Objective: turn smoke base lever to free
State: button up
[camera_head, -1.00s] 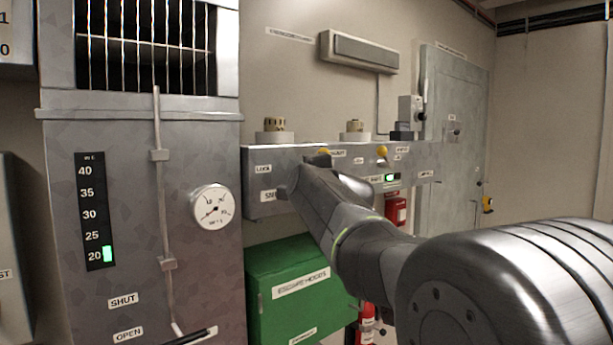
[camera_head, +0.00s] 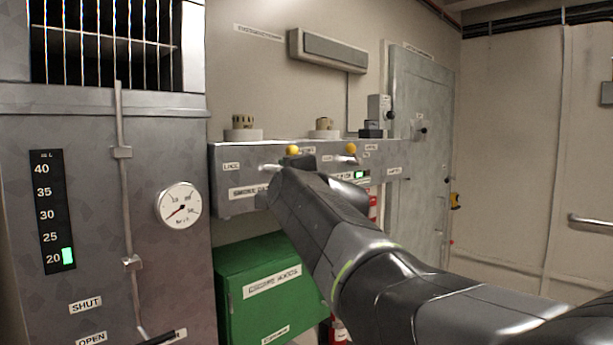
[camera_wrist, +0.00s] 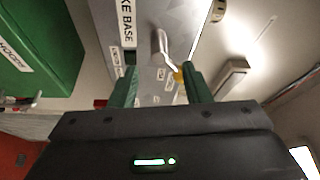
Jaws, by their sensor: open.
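The smoke base lever shows in the wrist view as a silver arm (camera_wrist: 161,45) with a yellow knob (camera_wrist: 179,76), beside a label ending in "KE BASE" (camera_wrist: 127,22). In the head view its yellow knob (camera_head: 292,150) stands at the top of the grey box, left of a second yellow knob (camera_head: 351,148). My gripper (camera_wrist: 160,74) is open, its two green fingers pointing at the box. The knob appears between the fingers, nearer the right one; contact cannot be told. In the head view my arm hides the gripper and part of the box front.
The grey box (camera_head: 232,196) carries two round fittings (camera_head: 243,133) on top. A green escape hoods box (camera_head: 240,318) sits below it. A cabinet with a gauge (camera_head: 179,205) stands at left. A grey door (camera_head: 418,95) is at right.

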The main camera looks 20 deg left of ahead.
aim_at(279, 172)
jog(key=v, duration=0.6)
dwell(0.3)
jog(key=p+x, duration=0.1)
jog(key=x, duration=1.2)
jog(key=shift+w+a, duration=0.25)
jog(key=shift+a, duration=0.05)
jog(key=shift+s+d, duration=0.1)
